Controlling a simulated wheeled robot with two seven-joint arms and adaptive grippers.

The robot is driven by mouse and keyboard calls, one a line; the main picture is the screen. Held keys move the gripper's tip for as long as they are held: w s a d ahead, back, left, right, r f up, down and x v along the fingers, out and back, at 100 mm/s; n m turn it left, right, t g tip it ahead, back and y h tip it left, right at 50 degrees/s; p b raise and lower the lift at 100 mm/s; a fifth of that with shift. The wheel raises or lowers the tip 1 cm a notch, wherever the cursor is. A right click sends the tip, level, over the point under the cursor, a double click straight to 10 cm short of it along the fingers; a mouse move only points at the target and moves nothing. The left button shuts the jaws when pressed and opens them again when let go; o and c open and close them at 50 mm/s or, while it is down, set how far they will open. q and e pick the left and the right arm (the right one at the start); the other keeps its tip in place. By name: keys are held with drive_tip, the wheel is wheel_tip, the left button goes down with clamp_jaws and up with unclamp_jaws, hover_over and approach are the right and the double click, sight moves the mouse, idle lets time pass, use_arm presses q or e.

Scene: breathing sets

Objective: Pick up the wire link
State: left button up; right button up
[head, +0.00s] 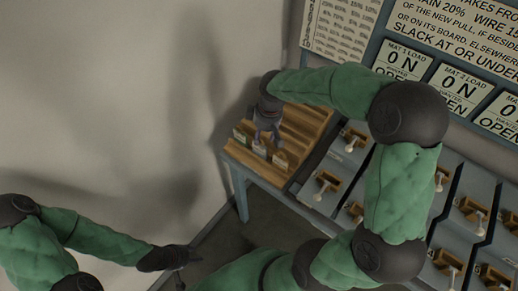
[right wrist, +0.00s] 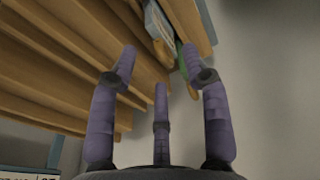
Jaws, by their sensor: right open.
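My right gripper (head: 266,136) points down over the wooden slatted rack (head: 305,122) at the back. In the right wrist view its purple-grey fingers (right wrist: 158,54) are spread and hold nothing. Just beyond the fingertips, a pale grey packet-like item (right wrist: 158,22) stands in the rack, with a green edge beside it. In the head view small labelled items (head: 280,160) stand near the rack's front left, close under the fingers. I cannot tell which item is the wire link. My left gripper (head: 181,262) is low at the left, away from the rack; its finger opening is unclear.
A plain wall (head: 100,100) is at the left. My right arm hides part of the bins.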

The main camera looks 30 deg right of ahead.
sight(260, 144)
drive_tip(key=shift+w+f, duration=0.25)
drive_tip(key=shift+f, duration=0.75)
drive_tip(key=f, duration=0.1)
drive_tip(key=f+b, duration=0.1)
drive_tip(key=f, duration=0.1)
drive_tip(key=w+f, duration=0.1)
drive_tip(key=f, duration=0.1)
drive_tip(key=shift+a+b, duration=0.25)
drive_tip(key=shift+b, duration=0.15)
drive_tip(key=shift+r, duration=0.1)
clamp_jaws()
